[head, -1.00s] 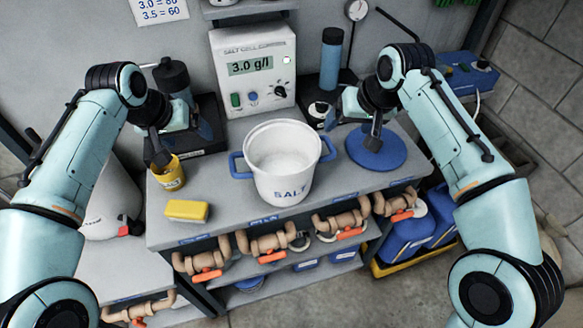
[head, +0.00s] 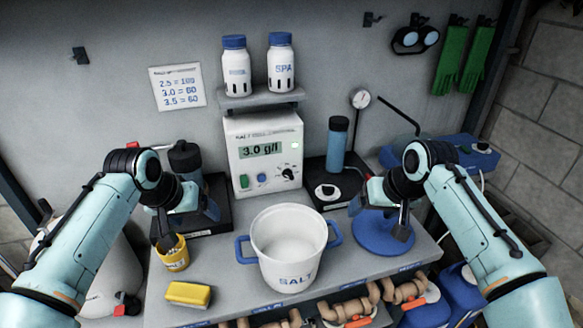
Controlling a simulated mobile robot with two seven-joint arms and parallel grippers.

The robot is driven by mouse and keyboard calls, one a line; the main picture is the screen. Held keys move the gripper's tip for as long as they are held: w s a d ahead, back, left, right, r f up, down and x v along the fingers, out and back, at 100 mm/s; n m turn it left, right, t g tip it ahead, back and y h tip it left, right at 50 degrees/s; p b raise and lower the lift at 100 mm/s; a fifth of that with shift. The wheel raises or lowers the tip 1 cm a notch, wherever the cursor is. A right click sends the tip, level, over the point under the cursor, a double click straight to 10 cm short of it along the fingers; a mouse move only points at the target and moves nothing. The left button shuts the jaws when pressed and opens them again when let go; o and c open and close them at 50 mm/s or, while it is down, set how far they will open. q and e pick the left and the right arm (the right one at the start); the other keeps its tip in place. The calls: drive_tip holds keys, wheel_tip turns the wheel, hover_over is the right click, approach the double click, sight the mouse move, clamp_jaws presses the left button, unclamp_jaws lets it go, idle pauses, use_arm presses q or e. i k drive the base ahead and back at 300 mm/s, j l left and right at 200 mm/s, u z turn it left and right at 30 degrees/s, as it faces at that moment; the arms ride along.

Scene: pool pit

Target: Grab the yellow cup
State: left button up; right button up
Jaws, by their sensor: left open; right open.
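The yellow cup (head: 173,258) stands upright at the left of the grey bench, with dark print on its side and something pale inside. My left gripper (head: 184,228) is open just above the cup. One dark finger reaches down to the cup's rim and covers part of its opening; I cannot tell whether it touches or dips inside. My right gripper (head: 383,220) is open and empty, low over a round blue disc (head: 368,246) on the right of the bench.
A white salt bucket (head: 287,262) with blue handles stands mid-bench, right of the cup. A yellow block (head: 188,294) lies in front of the cup. A salt meter (head: 264,150) stands behind. Pipes with orange-handled valves (head: 357,320) run below the front edge.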

sight(177, 261)
drive_tip(key=k+l, duration=0.3)
drive_tip(key=k, duration=0.15)
drive_tip(key=k+l, duration=0.25)
drive_tip(key=k, duration=0.25)
